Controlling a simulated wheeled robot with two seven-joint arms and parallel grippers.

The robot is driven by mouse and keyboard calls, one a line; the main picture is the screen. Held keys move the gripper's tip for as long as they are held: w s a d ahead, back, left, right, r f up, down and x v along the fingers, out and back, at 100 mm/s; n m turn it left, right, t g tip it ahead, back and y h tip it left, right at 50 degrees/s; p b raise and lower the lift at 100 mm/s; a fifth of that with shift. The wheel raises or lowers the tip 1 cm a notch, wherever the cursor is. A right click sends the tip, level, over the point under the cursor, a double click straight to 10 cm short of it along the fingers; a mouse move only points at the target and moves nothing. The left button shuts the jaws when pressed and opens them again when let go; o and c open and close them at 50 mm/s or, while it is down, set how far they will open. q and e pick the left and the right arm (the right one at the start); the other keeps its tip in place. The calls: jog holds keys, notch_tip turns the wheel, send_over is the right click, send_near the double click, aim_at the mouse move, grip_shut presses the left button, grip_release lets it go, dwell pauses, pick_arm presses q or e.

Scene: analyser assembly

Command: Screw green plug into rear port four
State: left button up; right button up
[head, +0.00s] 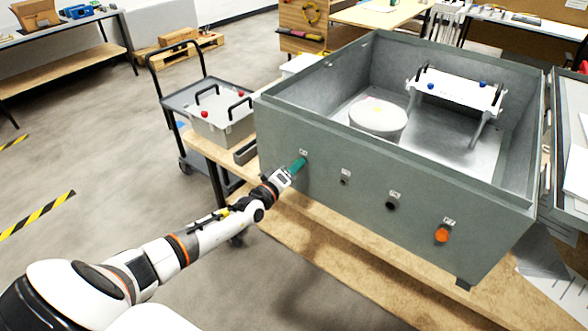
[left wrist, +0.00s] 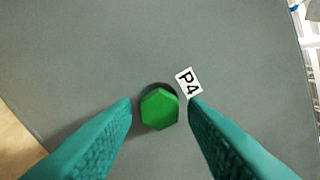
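The green hexagonal plug (left wrist: 160,109) sits in a dark round port beside the label P4 (left wrist: 188,82) in the left wrist view. A dark rim shows along its upper edge; I cannot tell how deep it sits. My left gripper (left wrist: 161,112) has its two teal fingers on either side of the plug, with a visible gap on each side. In the head view, the left gripper (head: 298,165) reaches the leftmost port on the front wall of the grey housing (head: 400,160), and its fingers hide the plug there. My right gripper is not in view.
The same wall has two open dark ports (head: 345,181) (head: 391,206) and an orange plug (head: 442,236) at the right. The housing stands on a wooden table (head: 370,251).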

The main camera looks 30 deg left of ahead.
pick_arm(q)
jog(key=n+b, duration=0.6)
jog(key=n, duration=1.8)
jog(key=shift+a, duration=0.1)
